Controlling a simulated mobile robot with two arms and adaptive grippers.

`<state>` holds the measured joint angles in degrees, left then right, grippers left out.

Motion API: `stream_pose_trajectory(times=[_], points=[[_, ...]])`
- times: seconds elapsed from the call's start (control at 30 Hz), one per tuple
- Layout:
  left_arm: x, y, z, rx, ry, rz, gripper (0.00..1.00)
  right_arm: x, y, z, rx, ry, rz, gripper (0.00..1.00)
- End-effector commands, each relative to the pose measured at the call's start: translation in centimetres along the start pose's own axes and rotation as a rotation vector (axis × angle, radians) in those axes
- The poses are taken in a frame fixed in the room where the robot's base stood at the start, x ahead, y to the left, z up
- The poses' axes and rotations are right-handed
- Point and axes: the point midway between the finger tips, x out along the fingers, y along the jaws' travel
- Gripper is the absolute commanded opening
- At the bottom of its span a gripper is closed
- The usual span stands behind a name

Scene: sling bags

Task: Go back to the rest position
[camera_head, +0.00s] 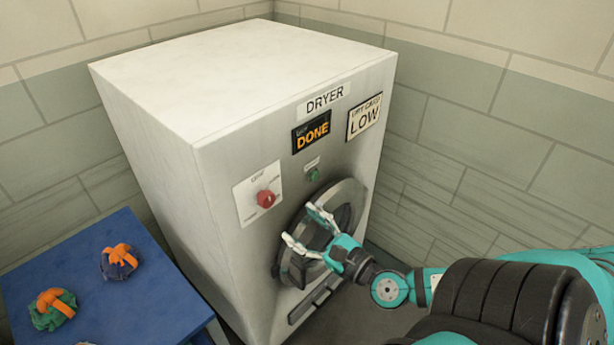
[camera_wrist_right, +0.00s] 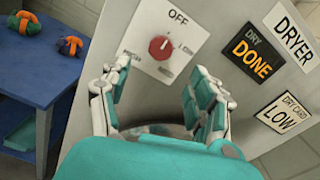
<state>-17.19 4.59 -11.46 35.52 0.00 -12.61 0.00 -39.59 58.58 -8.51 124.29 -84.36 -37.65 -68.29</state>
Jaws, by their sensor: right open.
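My right gripper (camera_head: 306,230) is in front of the dryer's round door (camera_head: 345,208), with its fingers spread and nothing between them. It also shows in the right wrist view (camera_wrist_right: 158,88), open and empty, with the red knob (camera_wrist_right: 161,47) beyond its fingertips. The white dryer (camera_head: 230,75) stands in the corner. Its display (camera_head: 312,132) reads DONE and a plate (camera_head: 364,118) reads LOW. In the wrist view the red knob sits below the word OFF. I cannot tell whether the fingers touch the door. My left gripper is in neither view.
A blue table (camera_head: 150,300) stands left of the dryer. On it lie a purple bundle with an orange tie (camera_head: 118,262) and a green bundle with an orange tie (camera_head: 52,308). Tiled walls (camera_head: 480,150) close in behind and to the right of the dryer.

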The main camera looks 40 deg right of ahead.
Motion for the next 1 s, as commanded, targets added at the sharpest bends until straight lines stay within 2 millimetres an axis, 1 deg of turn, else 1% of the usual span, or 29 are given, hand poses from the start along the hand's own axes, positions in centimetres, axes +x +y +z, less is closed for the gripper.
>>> stream_pose_trajectory(times=[0.03,0.2,0.7,0.77,0.83,0.87,0.97,1.0], points=[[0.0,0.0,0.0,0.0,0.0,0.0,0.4,-0.4,0.0,0.0,0.0,0.002,0.001,0.62],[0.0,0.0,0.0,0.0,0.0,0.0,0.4,-0.8,0.0,0.1,-0.001,-0.001,0.001,0.62],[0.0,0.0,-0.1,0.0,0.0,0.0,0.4,-0.8,0.0,0.0,0.0,-0.001,0.0,0.62],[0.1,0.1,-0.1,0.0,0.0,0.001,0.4,-0.8,-0.1,-0.4,0.007,0.006,-0.005,0.62],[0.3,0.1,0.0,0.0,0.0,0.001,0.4,-0.8,-0.6,-1.8,0.035,0.031,-0.023,0.62],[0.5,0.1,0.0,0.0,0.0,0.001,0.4,-0.7,-0.9,-2.8,0.056,0.05,-0.037,0.62],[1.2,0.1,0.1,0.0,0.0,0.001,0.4,-1.0,-2.5,-8.1,0.174,0.144,-0.112,0.62],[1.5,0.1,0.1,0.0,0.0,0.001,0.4,-1.4,-3.2,-10.8,0.241,0.19,-0.153,0.62]])
